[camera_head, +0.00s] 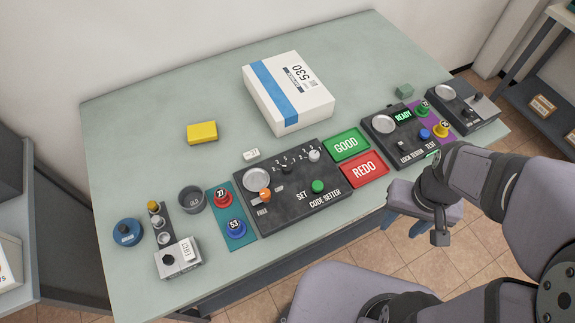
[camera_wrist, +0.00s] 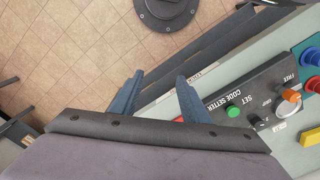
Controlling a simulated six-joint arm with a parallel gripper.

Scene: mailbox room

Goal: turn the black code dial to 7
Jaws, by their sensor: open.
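The black code dial (camera_head: 286,168) is on top of the dark code setter box (camera_head: 290,205), with small numbers around it. The picture is too small to tell which number it points to.
On the code setter are an orange knob (camera_head: 264,195), a green button (camera_head: 318,187) and a pale knob (camera_head: 314,155). Green GOOD (camera_head: 345,143) and red REDO (camera_head: 364,168) trays lie right of it. A white parcel (camera_head: 290,95) stands behind; a teal pad (camera_head: 222,205) lies left.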

